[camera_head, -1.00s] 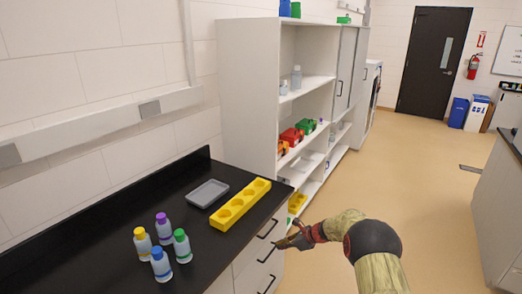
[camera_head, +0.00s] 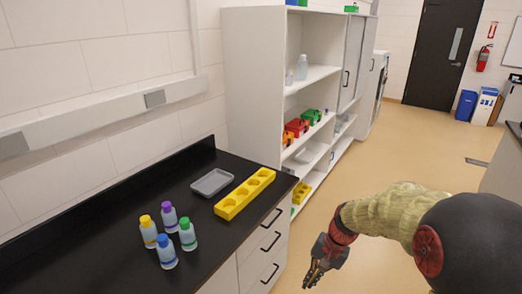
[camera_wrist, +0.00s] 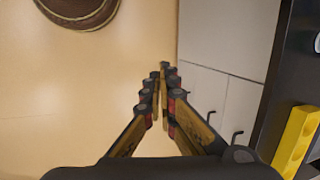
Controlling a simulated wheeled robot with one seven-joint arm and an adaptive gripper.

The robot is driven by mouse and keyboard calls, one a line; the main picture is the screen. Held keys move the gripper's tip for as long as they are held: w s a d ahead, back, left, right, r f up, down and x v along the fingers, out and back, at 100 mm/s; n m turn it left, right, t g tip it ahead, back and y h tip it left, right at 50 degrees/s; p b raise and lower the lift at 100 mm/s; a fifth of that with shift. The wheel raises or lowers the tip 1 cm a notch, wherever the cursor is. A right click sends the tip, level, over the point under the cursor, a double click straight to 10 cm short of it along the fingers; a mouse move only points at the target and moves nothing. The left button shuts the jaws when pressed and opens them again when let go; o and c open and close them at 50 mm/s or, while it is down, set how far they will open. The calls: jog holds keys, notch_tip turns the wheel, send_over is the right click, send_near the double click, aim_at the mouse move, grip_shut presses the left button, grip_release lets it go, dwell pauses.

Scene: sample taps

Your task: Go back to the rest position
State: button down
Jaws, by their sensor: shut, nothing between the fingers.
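My gripper (camera_head: 314,277) is at the lower middle of the head view, over the floor in front of the drawers and clear of the counter. It is shut and empty. In the wrist view my gripper (camera_wrist: 163,78) points over the floor, its fingertips together. Its own arm shows on the right of the head view, bent at a dark round joint.
The black counter (camera_head: 112,232) holds several capped bottles (camera_head: 167,251), a grey tray (camera_head: 212,182) and a yellow holder (camera_head: 244,195). Drawers (camera_head: 266,245) face my gripper. A white shelf unit (camera_head: 253,90) stands behind. The tan floor (camera_head: 400,150) is open.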

jog(key=s+d+r+n+t+h, duration=0.1)
jog(key=s+d+r+n+t, duration=0.1)
jog(key=s+r, duration=0.8)
jog(key=s+d+r+n+t+h, duration=0.1)
jog(key=s+r+n+t+h, duration=0.1)
jog(key=s+r, duration=0.8)
jog(key=shift+s+d+n+t, duration=0.4)
jog(key=shift+s+n+t, duration=0.55)
jog(key=shift+s, duration=0.25)
jog(key=shift+a, duration=0.1)
